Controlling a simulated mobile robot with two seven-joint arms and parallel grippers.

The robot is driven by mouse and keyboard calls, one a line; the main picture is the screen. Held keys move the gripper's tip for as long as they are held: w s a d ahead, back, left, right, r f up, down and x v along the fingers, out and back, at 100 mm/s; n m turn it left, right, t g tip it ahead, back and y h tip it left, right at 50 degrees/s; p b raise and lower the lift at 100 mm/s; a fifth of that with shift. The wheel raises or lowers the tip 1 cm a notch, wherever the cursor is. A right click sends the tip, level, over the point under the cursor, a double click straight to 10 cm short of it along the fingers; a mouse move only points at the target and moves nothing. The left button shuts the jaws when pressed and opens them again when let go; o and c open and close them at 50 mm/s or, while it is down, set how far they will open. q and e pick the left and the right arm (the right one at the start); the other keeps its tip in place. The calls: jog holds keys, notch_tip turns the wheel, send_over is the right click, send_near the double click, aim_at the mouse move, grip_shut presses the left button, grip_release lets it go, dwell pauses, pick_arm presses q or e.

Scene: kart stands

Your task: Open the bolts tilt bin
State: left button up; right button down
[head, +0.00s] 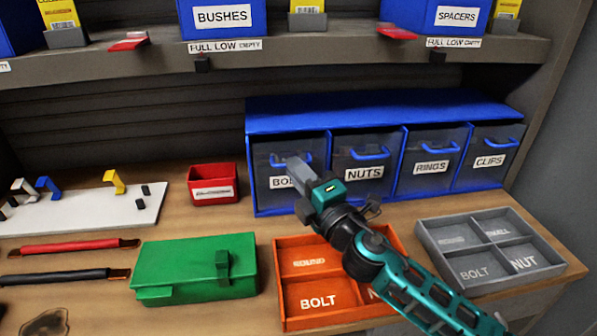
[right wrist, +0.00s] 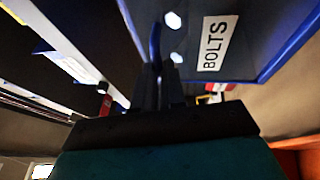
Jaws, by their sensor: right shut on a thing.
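The bolts tilt bin (head: 264,184) is the leftmost of the clear-fronted bins in the blue cabinet (head: 350,112). Its front looks upright and level with the other bins. My right gripper (head: 297,162) reaches it from the lower right and is shut on its blue handle (head: 306,157), covering part of the handle and the label. In the right wrist view, the fingers (right wrist: 166,82) close at the blue handle (right wrist: 155,42), beside the BOLTS label (right wrist: 215,43). My left gripper is not in view.
The NUTS (head: 364,173), RINGS (head: 431,167) and CLIPS (head: 490,161) bins are to the right. An orange tray (head: 279,290) lies under my right arm, with a grey tray (head: 427,236) to the right. A red bin (head: 213,190) and green case (head: 190,265) are left.

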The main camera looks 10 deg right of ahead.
jog(key=s+f+b, duration=0.1)
jog(key=s+f, duration=0.1)
jog(key=s+f+b, duration=0.2)
jog(key=s, duration=0.1)
jog(key=shift+s+f, duration=0.2)
jog(key=shift+s, duration=0.05)
jog(key=shift+s+d, duration=0.1)
jog(key=shift+s, duration=0.1)
jog(key=c, duration=1.6)
grip_release()
jog(key=shift+f, duration=0.1)
jog(key=o, duration=0.4)
jog(key=shift+w, duration=0.25)
jog(key=shift+r, duration=0.2)
